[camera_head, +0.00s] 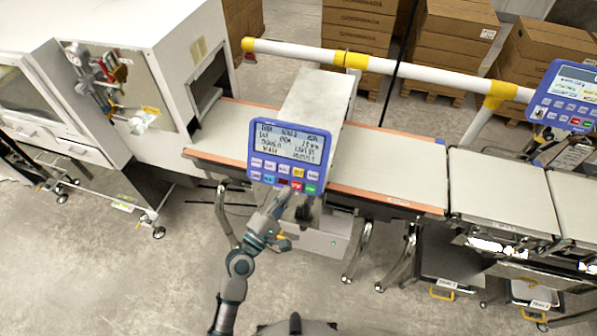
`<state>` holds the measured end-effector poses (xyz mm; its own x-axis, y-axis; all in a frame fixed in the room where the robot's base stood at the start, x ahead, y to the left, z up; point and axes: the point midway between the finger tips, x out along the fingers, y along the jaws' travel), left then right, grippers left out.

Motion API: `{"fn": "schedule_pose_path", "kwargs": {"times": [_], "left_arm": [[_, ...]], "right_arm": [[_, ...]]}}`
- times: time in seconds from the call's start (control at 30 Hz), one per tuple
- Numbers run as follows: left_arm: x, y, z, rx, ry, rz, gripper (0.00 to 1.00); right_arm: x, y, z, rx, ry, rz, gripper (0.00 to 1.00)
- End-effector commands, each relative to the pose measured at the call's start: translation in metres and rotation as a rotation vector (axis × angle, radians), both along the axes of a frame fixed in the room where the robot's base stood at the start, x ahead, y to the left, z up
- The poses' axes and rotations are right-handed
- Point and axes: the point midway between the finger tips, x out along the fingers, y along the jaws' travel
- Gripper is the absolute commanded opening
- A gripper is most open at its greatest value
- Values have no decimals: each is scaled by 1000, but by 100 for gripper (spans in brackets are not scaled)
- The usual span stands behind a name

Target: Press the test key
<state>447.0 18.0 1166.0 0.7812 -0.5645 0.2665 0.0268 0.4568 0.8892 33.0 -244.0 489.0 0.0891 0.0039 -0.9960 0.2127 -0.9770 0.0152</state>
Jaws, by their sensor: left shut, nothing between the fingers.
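A blue control panel (289,156) with a lit screen (291,142) and rows of coloured keys faces me in front of the belt. Its lower row shows blue, red and green keys; a yellow key (299,173) sits above them. I cannot read which key is the test key. My left gripper (279,199) is shut and empty, its tip just below the panel's lower edge, close to the lower keys. I cannot tell whether it touches the panel. My right gripper is out of view.
The belt (385,170) runs behind the panel from a white machine (150,50) on the left. A white and yellow rail (420,74) crosses behind it. A second blue panel (567,97) stands at right. Stacked boxes (450,40) fill the back. The floor in front is mostly clear.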

Motion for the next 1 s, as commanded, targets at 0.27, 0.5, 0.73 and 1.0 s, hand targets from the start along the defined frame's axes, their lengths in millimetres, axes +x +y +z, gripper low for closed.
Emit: {"fn": "schedule_pose_path", "kwargs": {"times": [0.27,0.5,0.73,1.0], "left_arm": [[15,-6,-11,0,-1,2,0],[45,-16,-28,1,0,1,0],[66,-23,-38,2,0,0,0],[75,-25,-40,2,0,0,0]], "right_arm": [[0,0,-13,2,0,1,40],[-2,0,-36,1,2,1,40],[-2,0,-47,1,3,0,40],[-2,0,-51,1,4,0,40]]}}
